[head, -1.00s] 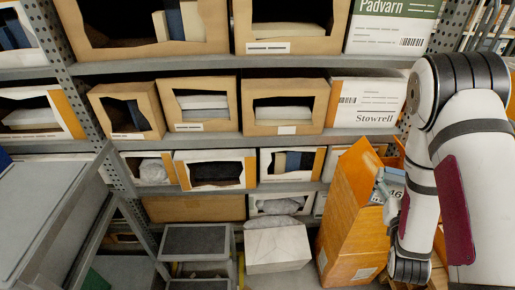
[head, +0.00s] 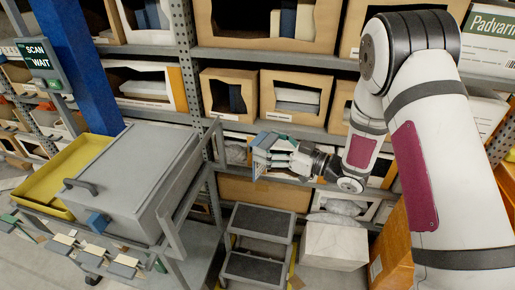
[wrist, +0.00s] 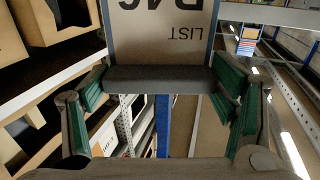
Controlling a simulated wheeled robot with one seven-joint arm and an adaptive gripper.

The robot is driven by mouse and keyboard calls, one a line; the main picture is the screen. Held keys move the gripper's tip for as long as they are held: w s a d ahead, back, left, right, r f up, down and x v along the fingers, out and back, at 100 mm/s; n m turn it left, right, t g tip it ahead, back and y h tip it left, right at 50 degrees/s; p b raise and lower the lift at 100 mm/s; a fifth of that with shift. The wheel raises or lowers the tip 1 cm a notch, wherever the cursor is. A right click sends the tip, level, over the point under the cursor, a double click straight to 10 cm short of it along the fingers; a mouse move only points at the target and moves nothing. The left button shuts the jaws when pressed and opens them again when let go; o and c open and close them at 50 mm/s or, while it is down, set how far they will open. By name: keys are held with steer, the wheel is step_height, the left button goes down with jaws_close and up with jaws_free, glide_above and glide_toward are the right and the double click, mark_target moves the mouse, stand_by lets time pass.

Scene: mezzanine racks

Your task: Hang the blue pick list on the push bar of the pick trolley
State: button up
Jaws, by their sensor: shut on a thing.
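My gripper (head: 275,158) is shut on the blue pick list (head: 261,150), which it holds in the air in front of the racks. In the wrist view the pick list (wrist: 165,38) is a pale board with blue edges and upside-down print reading "LIST". A dark grey bar along its edge sits between the green finger pads of my gripper (wrist: 160,80). The pick trolley (head: 130,180) stands at the left with a grey lidded box on it. A grey tubular frame, seemingly its push bar (head: 190,165), rises at its right end. The list is right of this bar and appears apart from it.
A blue post (head: 75,65) with a "SCAN WAIT" screen (head: 38,55) stands behind the trolley. A yellow tray (head: 65,175) lies at its left. A step stool (head: 258,240) and a white carton (head: 335,243) stand below my gripper. Racks with open boxes fill the back.

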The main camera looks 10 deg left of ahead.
steer(key=s+a+n+g, duration=0.1)
steer(key=a+g, duration=0.1)
steer(key=a, duration=0.7)
steer(key=s+a+r+n+g+y, duration=0.1)
steer(key=a+n+g, duration=0.1)
steer(key=a, duration=0.7)
steer(key=shift+s+n+g+b, duration=0.3)
steer(key=shift+s+g+b, duration=0.1)
steer(key=shift+g, duration=0.3)
steer(key=shift+a, duration=0.15)
steer(key=shift+f, duration=0.35)
steer(key=shift+b, duration=0.5)
stand_by(0.7)
steer(key=shift+f, duration=0.2)
